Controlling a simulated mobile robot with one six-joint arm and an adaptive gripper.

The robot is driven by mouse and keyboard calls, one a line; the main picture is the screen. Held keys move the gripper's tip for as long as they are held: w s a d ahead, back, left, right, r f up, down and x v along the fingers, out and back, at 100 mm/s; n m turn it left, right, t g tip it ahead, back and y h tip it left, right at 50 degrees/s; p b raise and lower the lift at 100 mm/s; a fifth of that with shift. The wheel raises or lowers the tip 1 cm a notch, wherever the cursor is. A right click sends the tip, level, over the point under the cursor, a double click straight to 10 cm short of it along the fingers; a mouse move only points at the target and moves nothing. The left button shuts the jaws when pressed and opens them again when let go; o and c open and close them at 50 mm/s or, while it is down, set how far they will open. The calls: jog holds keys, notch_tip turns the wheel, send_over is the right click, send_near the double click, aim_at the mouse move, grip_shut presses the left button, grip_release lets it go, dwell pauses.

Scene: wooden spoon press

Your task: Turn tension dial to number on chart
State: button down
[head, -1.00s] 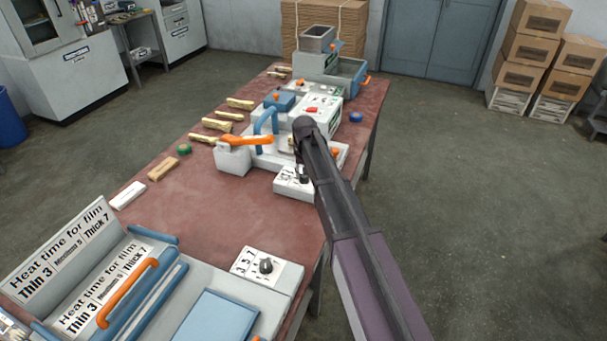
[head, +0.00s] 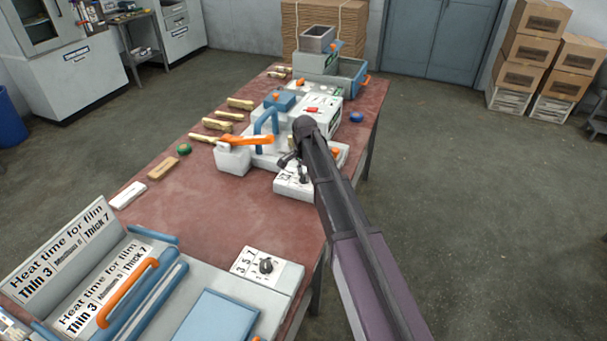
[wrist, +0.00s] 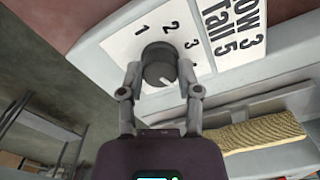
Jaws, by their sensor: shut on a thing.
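The tension dial is a dark round knob (wrist: 158,66) on a white plate with 1, 2, 3 and a partly hidden 4 around it. A short white pointer mark on it faces the lower right in the wrist view; the number it faces is hidden by a finger. My gripper (wrist: 159,74) is shut on the dial, one finger on each side. The chart (wrist: 232,35) beside it shows "ow 3" and "Tall 5", cut off by the frame. In the head view my gripper (head: 292,162) is at the grey press (head: 233,160), and my arm hides part of it.
Another dial (head: 266,266) sits on the near machine, by film heat charts (head: 62,250). An orange handle (head: 247,140) and blue handle (head: 266,120) rise beside my gripper. Wooden spoons (head: 216,125) lie on the red table (head: 215,210).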

jog(key=shift+w+m, duration=0.15)
jog(key=shift+m, duration=1.75)
jog(key=shift+c, duration=1.5)
grip_release()
